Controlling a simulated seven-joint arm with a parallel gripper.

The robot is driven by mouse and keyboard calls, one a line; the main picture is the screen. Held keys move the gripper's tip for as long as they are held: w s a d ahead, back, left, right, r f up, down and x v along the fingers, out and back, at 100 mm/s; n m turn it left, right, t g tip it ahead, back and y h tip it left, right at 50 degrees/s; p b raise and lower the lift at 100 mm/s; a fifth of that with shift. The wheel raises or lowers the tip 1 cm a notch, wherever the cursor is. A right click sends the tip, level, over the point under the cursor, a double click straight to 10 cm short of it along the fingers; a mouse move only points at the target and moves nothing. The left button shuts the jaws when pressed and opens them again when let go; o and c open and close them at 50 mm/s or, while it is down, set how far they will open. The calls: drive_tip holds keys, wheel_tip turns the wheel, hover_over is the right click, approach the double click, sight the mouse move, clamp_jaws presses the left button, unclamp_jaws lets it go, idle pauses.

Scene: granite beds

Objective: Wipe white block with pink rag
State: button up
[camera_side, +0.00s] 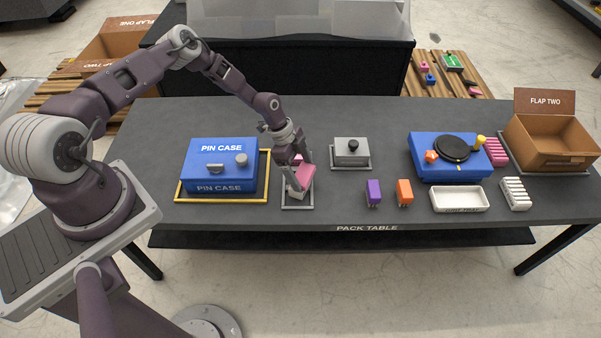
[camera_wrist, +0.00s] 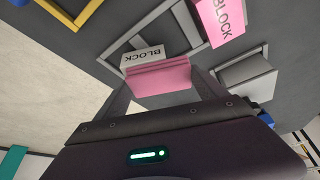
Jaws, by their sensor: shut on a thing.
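My gripper (camera_wrist: 160,88) is shut on the pink rag (camera_wrist: 158,80), a folded pad held between its two fingers in the wrist view. The white block (camera_wrist: 142,54), lettered BLOCK, is right against the rag's far edge in that view; whether they touch I cannot tell for sure. A pink block (camera_wrist: 220,20), also lettered BLOCK, sits to the right of the white one. In the side view my gripper (camera_side: 299,175) is low over the grey frame (camera_side: 297,207), where pink and white parts are crowded together and partly hidden by the fingers.
A blue pin case (camera_side: 221,170) in a yellow frame stands left of my gripper. A grey box with a black knob (camera_side: 351,155) stands to the right. Purple (camera_side: 373,193) and orange (camera_side: 404,193) pieces and a white tray (camera_side: 459,200) lie further right. The table's front-left edge is clear.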

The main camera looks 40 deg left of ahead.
drive_tip(key=shift+a, duration=0.1)
drive_tip(key=shift+r, duration=2.5)
drive_tip(key=shift+w, duration=0.1)
